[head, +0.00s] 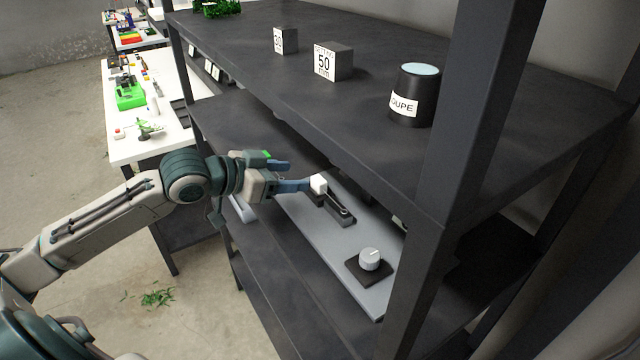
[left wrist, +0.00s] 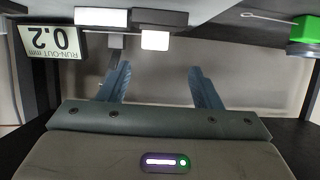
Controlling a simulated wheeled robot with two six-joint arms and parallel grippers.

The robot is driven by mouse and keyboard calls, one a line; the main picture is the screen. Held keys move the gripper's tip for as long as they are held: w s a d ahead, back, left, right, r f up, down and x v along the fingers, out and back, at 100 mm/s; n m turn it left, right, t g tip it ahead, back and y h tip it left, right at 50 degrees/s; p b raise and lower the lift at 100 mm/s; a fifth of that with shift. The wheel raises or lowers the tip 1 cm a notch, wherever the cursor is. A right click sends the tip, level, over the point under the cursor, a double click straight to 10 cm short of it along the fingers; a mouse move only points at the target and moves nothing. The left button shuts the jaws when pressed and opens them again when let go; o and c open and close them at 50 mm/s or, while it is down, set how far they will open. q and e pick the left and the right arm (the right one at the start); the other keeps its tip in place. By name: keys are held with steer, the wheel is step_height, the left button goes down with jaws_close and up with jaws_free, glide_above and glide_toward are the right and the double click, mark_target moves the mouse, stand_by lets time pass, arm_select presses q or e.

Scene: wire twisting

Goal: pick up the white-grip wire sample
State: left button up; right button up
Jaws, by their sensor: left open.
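In the head view a small white block (head: 318,184), which looks like the white grip of the wire sample, sits at a dark holder on a grey board. In the left wrist view a white block (left wrist: 155,40) shows just past the open fingertips (left wrist: 158,72), nearer the left one, with nothing held between the fingers. My right gripper is not in view.
The grey board (head: 330,252) lies on the middle shelf and carries a white knob (head: 370,258). The upper shelf (head: 270,65) and its dark post (head: 440,190) stand close. A "RUN-OUT 0.2 mm" sign (left wrist: 52,42) and a green part (left wrist: 306,29) show in the wrist view.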

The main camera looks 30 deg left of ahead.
mark_target(318, 179)
arm_select(q)
steer(key=shift+w+d, duration=0.1)
steer(key=shift+d, duration=0.4)
steer(key=shift+p+x, duration=0.45)
steer(key=shift+x, duration=0.4)
steer(key=shift+w+d+f, duration=0.15)
steer(key=shift+w+f, duration=0.15)
steer(key=shift+w, duration=0.1)
steer(key=shift+p+x, duration=1.15)
steer(key=shift+p, duration=0.15)
steer(key=shift+p+x, duration=0.6)
steer(key=shift+x, duration=0.55)
steer(key=shift+w+d+f, duration=0.1)
steer(key=shift+d+f, duration=0.05)
steer(key=shift+f, duration=0.25)
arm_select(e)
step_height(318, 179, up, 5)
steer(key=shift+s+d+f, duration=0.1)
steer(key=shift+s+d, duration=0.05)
